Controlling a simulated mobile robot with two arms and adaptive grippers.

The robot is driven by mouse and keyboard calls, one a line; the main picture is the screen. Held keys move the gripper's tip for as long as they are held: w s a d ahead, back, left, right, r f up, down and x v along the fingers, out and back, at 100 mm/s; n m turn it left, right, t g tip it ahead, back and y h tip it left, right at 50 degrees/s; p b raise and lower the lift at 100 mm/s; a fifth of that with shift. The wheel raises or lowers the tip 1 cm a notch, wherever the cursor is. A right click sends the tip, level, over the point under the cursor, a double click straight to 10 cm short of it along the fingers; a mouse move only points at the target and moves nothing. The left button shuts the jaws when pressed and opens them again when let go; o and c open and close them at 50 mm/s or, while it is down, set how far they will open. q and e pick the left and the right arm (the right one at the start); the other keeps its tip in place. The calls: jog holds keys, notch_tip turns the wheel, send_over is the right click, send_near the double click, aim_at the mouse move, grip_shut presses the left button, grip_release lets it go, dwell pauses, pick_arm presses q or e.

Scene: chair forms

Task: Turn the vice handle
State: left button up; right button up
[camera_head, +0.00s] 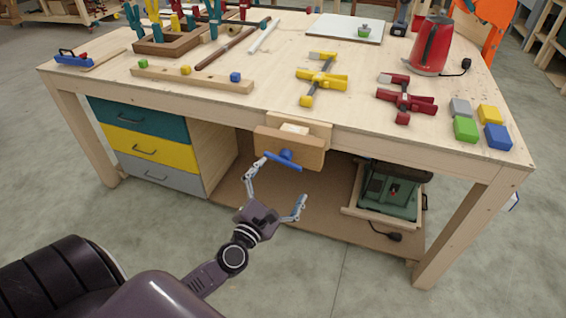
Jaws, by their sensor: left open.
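The wooden vice (289,150) is mounted on the front edge of the workbench. A light block shows between its jaws. Its blue handle (284,161) sits on the front face and slants slightly down to the right. My left gripper (276,190) is open, its two fingers spread wide below and in front of the handle. The left fingertip is close to the handle's left end; I cannot tell whether they touch. The right fingertip is below and right of the handle. Nothing is between the fingers. My right gripper is not in view.
The workbench (190,107) carries a yellow clamp (322,78), a red clamp (405,98), a red kettle (432,45) and several coloured blocks. Coloured drawers (150,148) are below at left. A green machine (390,192) stands on the lower shelf at right. The floor in front is clear.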

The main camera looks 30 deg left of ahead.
aim_at(282, 162)
pick_arm(q)
jog(key=w+a+n, duration=0.1)
jog(key=w+n, duration=0.1)
jog(key=w+a+n+y, duration=0.1)
jog(key=w+a+n, duration=0.1)
jog(key=w, duration=0.1)
jog(key=w+a+f+n+y, duration=0.1)
jog(key=w, duration=0.1)
jog(key=shift+w+a+n+g, duration=0.2)
jog(key=shift+a+n+g, duration=0.15)
jog(key=shift+n+g, duration=0.05)
jog(key=c, duration=1)
jog(key=shift+o, duration=0.2)
jog(key=shift+r+m+p, duration=0.1)
jog(key=shift+m+p, duration=0.2)
jog(key=shift+p, duration=0.15)
